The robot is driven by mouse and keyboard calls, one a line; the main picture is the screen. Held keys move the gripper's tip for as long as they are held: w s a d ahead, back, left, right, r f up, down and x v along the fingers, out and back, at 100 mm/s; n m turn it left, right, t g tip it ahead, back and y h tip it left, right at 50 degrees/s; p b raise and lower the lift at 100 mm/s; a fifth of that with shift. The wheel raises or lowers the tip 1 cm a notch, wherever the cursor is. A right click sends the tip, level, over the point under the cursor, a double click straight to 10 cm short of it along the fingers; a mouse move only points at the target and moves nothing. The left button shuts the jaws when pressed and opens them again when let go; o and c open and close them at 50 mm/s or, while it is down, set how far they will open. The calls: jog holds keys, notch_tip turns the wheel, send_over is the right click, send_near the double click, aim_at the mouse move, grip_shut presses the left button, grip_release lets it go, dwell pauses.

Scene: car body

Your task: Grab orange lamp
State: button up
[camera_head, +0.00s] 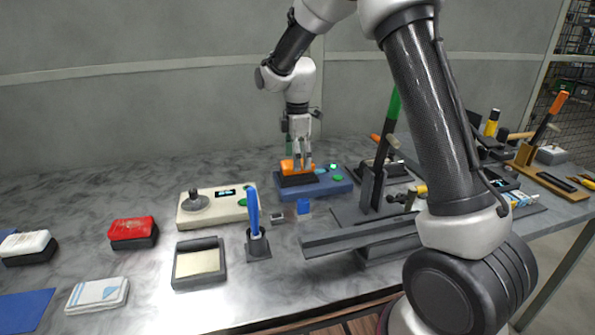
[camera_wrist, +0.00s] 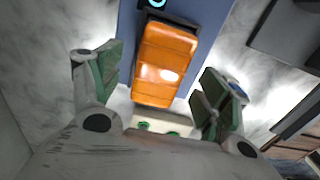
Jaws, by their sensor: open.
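The orange lamp (camera_wrist: 166,62) lies in a dark holder on a blue base (camera_wrist: 212,12) in the wrist view. In the head view the orange lamp (camera_head: 289,167) sits on the blue base (camera_head: 327,187) at the middle of the table. My gripper (camera_head: 303,163) is directly over it, pointing down. In the wrist view my gripper (camera_wrist: 160,75) is open, with one green-padded finger on each side of the lamp and a gap on both sides. I cannot tell how far the fingertips are above the base.
A cream box with a knob (camera_head: 215,206) stands left of the blue base. A lever clamp with a green handle (camera_head: 392,115) stands close on the right.

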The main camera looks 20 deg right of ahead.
notch_tip(320, 180, down, 3)
jog(key=shift+r, duration=0.15)
jog(key=c, duration=1.3)
